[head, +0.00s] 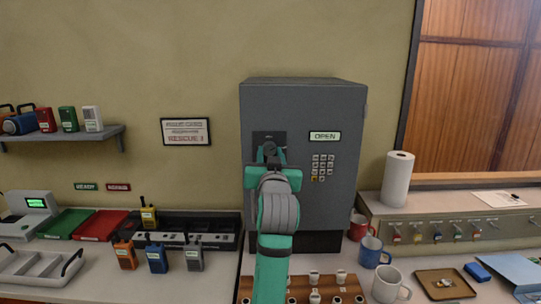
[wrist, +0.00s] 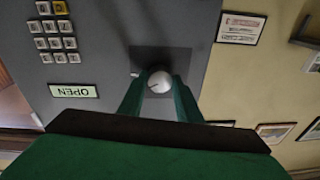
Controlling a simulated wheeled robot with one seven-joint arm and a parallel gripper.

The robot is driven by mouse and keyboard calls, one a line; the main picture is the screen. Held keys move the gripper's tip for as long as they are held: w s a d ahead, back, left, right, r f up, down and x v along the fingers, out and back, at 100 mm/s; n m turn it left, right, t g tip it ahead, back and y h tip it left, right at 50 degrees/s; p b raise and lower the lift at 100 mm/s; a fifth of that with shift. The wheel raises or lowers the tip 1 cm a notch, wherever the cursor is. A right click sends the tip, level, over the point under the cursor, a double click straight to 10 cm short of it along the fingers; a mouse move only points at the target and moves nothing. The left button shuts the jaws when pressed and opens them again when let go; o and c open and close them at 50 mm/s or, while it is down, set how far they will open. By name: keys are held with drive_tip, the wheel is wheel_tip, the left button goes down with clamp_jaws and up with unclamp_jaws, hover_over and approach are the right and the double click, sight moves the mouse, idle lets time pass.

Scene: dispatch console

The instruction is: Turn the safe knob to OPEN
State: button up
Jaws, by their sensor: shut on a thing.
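The grey safe (head: 340,110) stands against the wall behind the counter. Its display (head: 325,136) reads OPEN, and a keypad (head: 323,167) is below it. In the wrist view the display (wrist: 74,91) and keypad (wrist: 54,31) appear upside down on the left. The round silver safe knob (wrist: 159,81) sits on a darker square plate (wrist: 178,62). My gripper (wrist: 159,92) is shut on the knob, one green finger on each side. In the head view my gripper (head: 269,158) is at the plate, and my arm hides most of the knob.
Handheld radios (head: 157,259) and a charger rack (head: 190,230) stand on the counter at left. Mugs (head: 388,284) and a paper towel roll (head: 397,178) are at right. A wooden rack (head: 322,287) with small white pieces lies below my arm. The space before the safe's upper face is clear.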

drive_tip(key=m+h, duration=0.1)
drive_tip(key=m, duration=0.5)
drive_tip(key=shift+a+r, duration=0.1)
drive_tip(key=shift+r, duration=0.05)
idle(0.3)
drive_tip(key=o, duration=1)
drive_tip(key=shift+o, duration=0.2)
drive_tip(key=s+f, duration=0.1)
drive_tip(key=s, duration=0.9)
drive_tip(key=shift+s+f, duration=0.15)
drive_tip(key=shift+s, duration=0.25)
